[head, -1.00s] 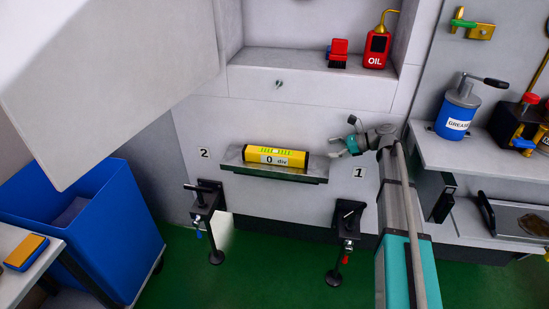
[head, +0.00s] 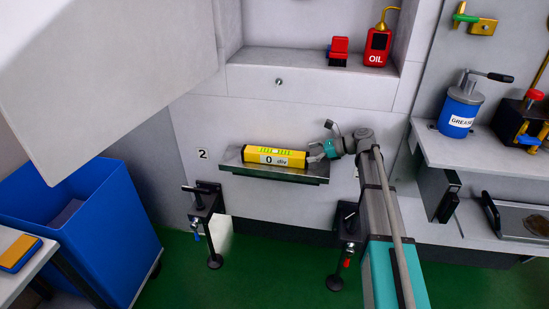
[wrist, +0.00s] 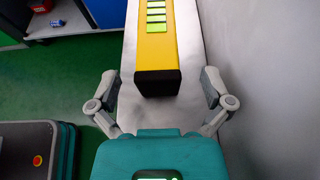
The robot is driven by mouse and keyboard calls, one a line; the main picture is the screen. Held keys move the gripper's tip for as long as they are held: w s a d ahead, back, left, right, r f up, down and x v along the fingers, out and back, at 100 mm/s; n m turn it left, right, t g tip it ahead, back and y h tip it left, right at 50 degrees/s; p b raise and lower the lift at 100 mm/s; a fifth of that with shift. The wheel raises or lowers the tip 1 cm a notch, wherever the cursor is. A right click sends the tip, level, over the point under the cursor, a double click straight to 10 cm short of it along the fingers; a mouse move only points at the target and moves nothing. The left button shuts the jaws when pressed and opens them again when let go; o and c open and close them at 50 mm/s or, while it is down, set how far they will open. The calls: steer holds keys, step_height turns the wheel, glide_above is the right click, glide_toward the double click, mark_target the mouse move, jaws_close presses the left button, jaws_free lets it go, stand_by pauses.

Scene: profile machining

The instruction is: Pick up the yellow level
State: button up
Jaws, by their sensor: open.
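The yellow level (head: 275,157) lies lengthwise on a narrow metal shelf (head: 302,176) fixed to the grey wall. It has a black end cap, a green vial strip and a label with "0" on its front. My gripper (head: 313,150) is at the level's right end. In the wrist view the level (wrist: 156,45) points toward me, and its black end lies between the spread fingers of my gripper (wrist: 158,82). The fingers are open and apart from the level on both sides. The metal shelf (wrist: 128,75) runs under it.
The wall is close on the right in the wrist view. Two black clamps (head: 205,208) (head: 345,225) stand below the shelf. A red oil can (head: 377,48) and a red-and-black item (head: 338,51) sit in the recess above. A blue bin (head: 110,225) stands at left.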

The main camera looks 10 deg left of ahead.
mark_target(301, 154)
steer(key=shift+a+f, duration=0.1)
steer(key=b+x, duration=0.2)
steer(key=x, duration=0.2)
steer(key=shift+s+f, duration=0.1)
steer(key=shift+f, duration=0.05)
steer(key=shift+a, duration=0.45)
steer(key=c, duration=1.2)
